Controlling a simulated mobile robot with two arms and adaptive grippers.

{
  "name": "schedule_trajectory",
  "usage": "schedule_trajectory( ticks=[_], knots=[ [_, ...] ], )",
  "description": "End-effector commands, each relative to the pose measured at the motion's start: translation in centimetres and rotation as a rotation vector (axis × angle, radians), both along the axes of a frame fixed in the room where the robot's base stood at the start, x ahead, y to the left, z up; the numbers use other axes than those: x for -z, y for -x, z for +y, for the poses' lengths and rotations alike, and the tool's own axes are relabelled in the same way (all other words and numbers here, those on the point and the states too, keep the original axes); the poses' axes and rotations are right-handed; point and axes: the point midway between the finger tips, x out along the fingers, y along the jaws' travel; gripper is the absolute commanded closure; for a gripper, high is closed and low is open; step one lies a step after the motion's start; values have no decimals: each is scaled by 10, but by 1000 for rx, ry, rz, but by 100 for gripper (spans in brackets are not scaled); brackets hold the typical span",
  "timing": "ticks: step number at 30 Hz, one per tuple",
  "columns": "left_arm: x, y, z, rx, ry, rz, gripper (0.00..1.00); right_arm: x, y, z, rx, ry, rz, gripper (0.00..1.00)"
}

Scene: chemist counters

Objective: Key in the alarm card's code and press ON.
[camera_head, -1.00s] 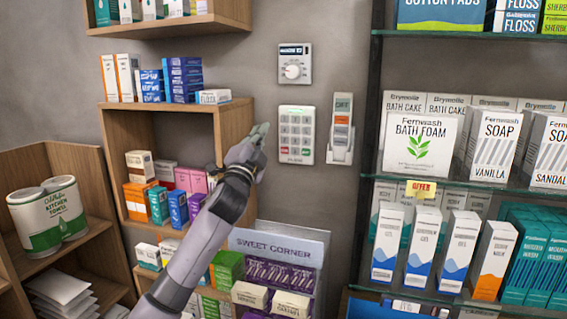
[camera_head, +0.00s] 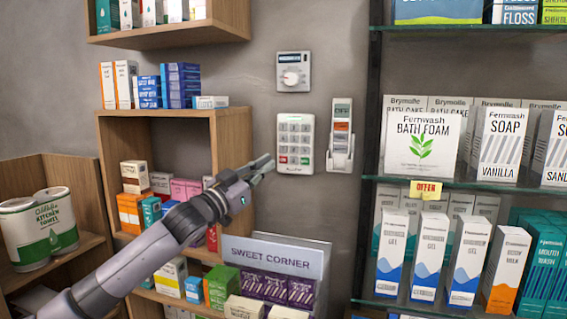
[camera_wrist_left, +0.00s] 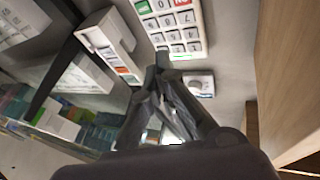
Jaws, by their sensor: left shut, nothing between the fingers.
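A white keypad (camera_head: 294,118) is fixed to the grey wall, with rows of pale grey keys, a red key (camera_head: 283,160) at lower left and a green key (camera_head: 305,161) at lower right. It also shows turned over at the top of the left wrist view (camera_wrist_left: 172,34). My left gripper (camera_head: 268,161) is shut and empty, its tips just left of the keypad's lower part. In the left wrist view its tips (camera_wrist_left: 162,61) show near the keypad's edge; whether they touch it I cannot tell. I cannot make out an alarm card. My right gripper is out of view.
A dial unit (camera_head: 293,72) sits above the keypad. A switch panel with coloured labels (camera_head: 341,135) is close on its right. A wooden shelf (camera_head: 234,135) with boxes stands left, and glass shelves (camera_head: 460,183) with boxes right. A Sweet Corner stand (camera_head: 276,255) is below.

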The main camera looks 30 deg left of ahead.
Motion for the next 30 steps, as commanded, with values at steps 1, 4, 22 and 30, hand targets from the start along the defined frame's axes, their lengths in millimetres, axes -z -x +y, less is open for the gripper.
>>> schedule_trajectory(
  ticks=[1,4,22,30],
  knots=[
    [0,0,0,0,-1,0,100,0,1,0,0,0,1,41],
    [0,0,0,-1,-1,0,100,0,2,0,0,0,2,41],
    [-8,-64,16,-3,-1,-1,100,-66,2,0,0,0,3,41],
    [-4,-83,20,-3,-1,-2,100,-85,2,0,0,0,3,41]
  ],
)
